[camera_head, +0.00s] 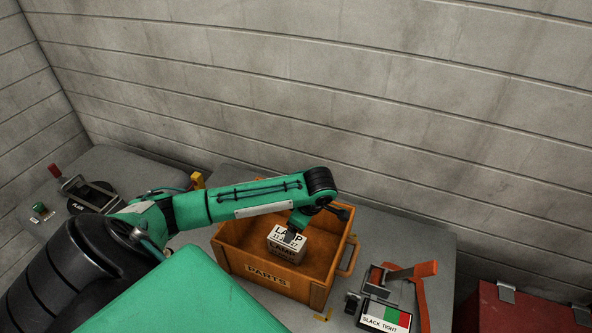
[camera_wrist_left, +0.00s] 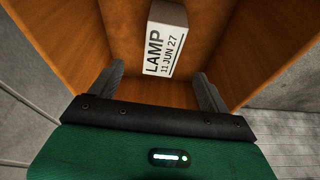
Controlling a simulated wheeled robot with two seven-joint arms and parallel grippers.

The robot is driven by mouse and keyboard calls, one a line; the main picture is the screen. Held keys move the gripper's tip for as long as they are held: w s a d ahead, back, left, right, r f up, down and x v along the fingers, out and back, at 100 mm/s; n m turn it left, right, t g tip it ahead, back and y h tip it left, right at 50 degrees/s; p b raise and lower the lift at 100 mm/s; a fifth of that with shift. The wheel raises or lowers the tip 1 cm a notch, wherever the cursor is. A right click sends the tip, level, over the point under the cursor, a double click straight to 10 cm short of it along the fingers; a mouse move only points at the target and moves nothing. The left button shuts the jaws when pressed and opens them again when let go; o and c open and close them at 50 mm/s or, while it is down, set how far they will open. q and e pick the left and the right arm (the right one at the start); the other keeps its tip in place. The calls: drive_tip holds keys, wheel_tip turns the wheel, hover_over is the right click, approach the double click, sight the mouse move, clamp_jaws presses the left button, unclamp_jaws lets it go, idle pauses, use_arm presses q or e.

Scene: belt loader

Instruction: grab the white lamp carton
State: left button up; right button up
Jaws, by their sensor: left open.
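The white lamp carton (camera_head: 287,246) lies inside the orange-brown parts crate (camera_head: 266,275), with black print reading LAMP on its top. In the left wrist view the carton (camera_wrist_left: 163,45) lies ahead of the jaws, roughly centred between them and apart from both fingers. My left gripper (camera_head: 292,236) reaches down into the crate over the carton. In the left wrist view its two fingers (camera_wrist_left: 160,88) are spread wide and empty. In the head view the gripper hides part of the carton's top. My right gripper is not in view.
The crate's walls (camera_wrist_left: 80,40) stand close on both sides of my left gripper. A slack/tight device (camera_head: 385,313) with an orange lever is right of the crate. A black device (camera_head: 92,196) stands at the left, a red case (camera_head: 520,310) at the far right.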

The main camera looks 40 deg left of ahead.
sight(286, 245)
use_arm(q)
drive_tip(key=shift+s+a+f+p, duration=0.15)
drive_tip(key=shift+s+a+f, duration=0.1)
drive_tip(key=shift+f, duration=0.25)
drive_tip(key=shift+s+a+f+p, duration=0.15)
drive_tip(key=shift+s+f, duration=0.1)
drive_tip(key=shift+f, duration=0.2)
drive_tip(key=x, duration=0.3)
drive_tip(key=shift+w+f, duration=0.1)
drive_tip(key=shift+f, duration=0.15)
drive_tip(key=p+x, duration=0.1)
drive_tip(key=x, duration=0.2)
drive_tip(key=shift+w, duration=0.1)
drive_tip(key=p+x, duration=0.1)
drive_tip(key=x, duration=0.3)
drive_tip(key=shift+f, duration=0.45)
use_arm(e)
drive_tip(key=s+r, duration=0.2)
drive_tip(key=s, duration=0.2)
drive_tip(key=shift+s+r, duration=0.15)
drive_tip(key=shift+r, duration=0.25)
use_arm(q)
drive_tip(key=shift+p, duration=0.3)
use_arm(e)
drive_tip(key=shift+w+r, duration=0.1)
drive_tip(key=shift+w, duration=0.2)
